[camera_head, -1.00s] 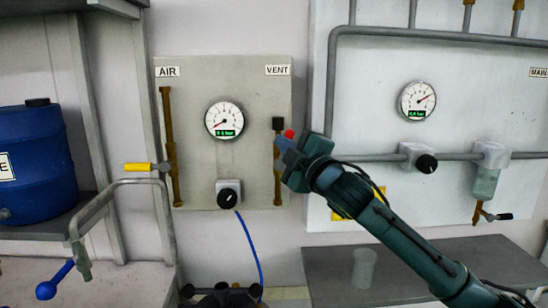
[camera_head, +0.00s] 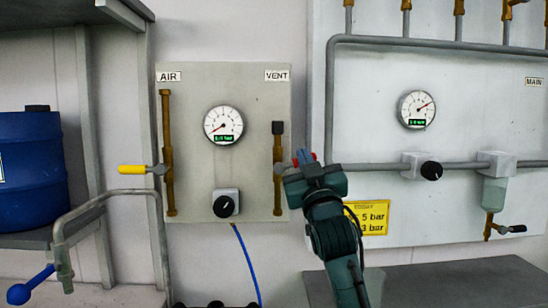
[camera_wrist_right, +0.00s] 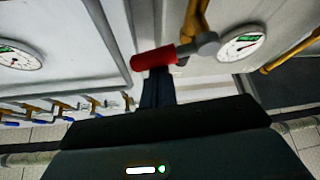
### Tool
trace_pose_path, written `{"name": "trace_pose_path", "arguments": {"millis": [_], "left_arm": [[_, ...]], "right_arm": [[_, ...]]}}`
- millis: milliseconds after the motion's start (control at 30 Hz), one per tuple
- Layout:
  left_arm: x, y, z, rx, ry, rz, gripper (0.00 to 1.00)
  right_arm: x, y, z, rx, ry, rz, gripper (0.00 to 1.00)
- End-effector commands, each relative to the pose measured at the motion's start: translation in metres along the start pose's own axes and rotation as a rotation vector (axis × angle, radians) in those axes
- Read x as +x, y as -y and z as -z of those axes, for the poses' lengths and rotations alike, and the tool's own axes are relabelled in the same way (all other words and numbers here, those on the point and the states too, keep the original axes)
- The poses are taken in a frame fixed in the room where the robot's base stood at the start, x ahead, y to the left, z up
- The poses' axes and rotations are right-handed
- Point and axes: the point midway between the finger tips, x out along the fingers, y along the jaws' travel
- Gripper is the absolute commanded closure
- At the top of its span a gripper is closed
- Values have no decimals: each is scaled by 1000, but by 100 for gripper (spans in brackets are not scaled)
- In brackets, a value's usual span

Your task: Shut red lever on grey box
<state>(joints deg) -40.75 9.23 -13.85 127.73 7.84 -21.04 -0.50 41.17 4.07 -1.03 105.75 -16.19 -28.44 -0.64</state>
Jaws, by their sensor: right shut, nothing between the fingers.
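The grey box (camera_head: 255,180) is a flat panel on the wall, with an AIR pipe at its left and a VENT pipe (camera_head: 278,205) at its right. The red lever (camera_head: 314,156) shows only in small bits around my right gripper's fingers, to the right of the VENT pipe. In the right wrist view the red lever (camera_wrist_right: 155,57) is a short red handle on a grey hub by a brass pipe. My right gripper (camera_head: 305,157) is shut and empty, its fingertips (camera_wrist_right: 157,75) right at the handle. Whether they touch it I cannot tell. My left gripper is not in view.
A yellow lever (camera_head: 132,169) sticks out left from the AIR pipe. A gauge (camera_head: 223,125) and black knob (camera_head: 224,206) are on the box. A larger panel (camera_head: 460,130) with pipes stands at the right. A blue hose (camera_head: 247,262) hangs below the box.

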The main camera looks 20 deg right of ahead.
Motion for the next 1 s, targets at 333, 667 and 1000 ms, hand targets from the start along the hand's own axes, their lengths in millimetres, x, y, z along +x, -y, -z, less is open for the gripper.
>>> {"name": "trace_pose_path", "arguments": {"millis": [333,667,1000], "left_arm": [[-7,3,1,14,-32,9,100],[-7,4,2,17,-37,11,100],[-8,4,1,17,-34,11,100]], "right_arm": [[-6,-1,-13,123,7,-72,100],[-8,-1,-16,121,7,-71,100],[-8,0,-16,121,7,-70,100]]}}
